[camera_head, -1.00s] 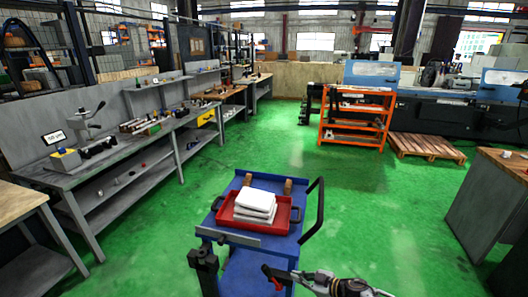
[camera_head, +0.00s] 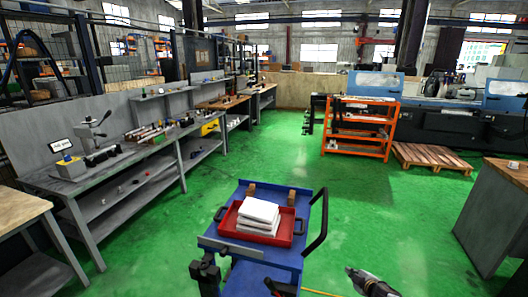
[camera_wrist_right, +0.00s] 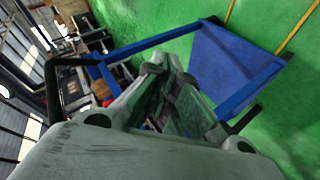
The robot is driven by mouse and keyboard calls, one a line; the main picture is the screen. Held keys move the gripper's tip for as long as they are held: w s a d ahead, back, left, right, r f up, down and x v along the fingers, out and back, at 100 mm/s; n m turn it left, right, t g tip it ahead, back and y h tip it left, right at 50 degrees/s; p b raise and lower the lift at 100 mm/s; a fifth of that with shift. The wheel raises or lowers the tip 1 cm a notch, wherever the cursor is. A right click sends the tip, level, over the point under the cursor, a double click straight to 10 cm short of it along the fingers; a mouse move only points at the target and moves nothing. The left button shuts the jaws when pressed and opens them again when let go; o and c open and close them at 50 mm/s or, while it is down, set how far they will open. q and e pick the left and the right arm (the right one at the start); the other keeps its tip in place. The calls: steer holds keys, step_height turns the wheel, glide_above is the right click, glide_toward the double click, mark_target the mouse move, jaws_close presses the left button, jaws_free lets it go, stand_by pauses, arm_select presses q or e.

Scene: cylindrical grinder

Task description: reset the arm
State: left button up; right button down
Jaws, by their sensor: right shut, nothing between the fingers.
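My right gripper (camera_head: 352,273) is at the bottom of the head view, to the right of the blue cart (camera_head: 232,262), and only its front end shows. It is shut with nothing in it, and it points up and left in the picture. In the right wrist view, the grey gripper (camera_wrist_right: 165,92) fills the middle, with the blue cart frame (camera_wrist_right: 150,44) behind it. My left gripper does not show in either view.
A red tray (camera_head: 283,240) with a stack of white items (camera_head: 258,214) sits on the cart. The cart's black handle (camera_head: 321,222) rises near the gripper. An orange shelf (camera_head: 325,140), a wooden pallet (camera_head: 430,158) and a grey workbench (camera_head: 100,174) stand farther off. Green floor between is clear.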

steer(key=s+d+f+m+g+h, duration=0.2)
steer(key=s+d+f+m, duration=0.25)
steer(key=s+f, duration=0.55)
steer(key=s+a+f+m+g, duration=0.2)
steer(key=s+f+m+g, duration=0.15)
steer(key=s+f, duration=1)
steer(key=s+a+f+m+g, duration=0.1)
steer(key=s+a+f, duration=0.3)
steer(key=s, duration=0.9)
steer(key=s+a+f+m+g, duration=0.1)
steer(key=s+a+f, duration=0.3)
steer(key=s, duration=0.9)
steer(key=s+a+f+m+g, duration=0.1)
steer(key=s+a+f+g, duration=0.2)
steer(key=s, duration=1)
steer(key=a+f, duration=0.2)
steer(key=a, duration=0.1)
steer(key=shift+a+y, duration=0.35)
steer(key=shift+y, duration=0.05)
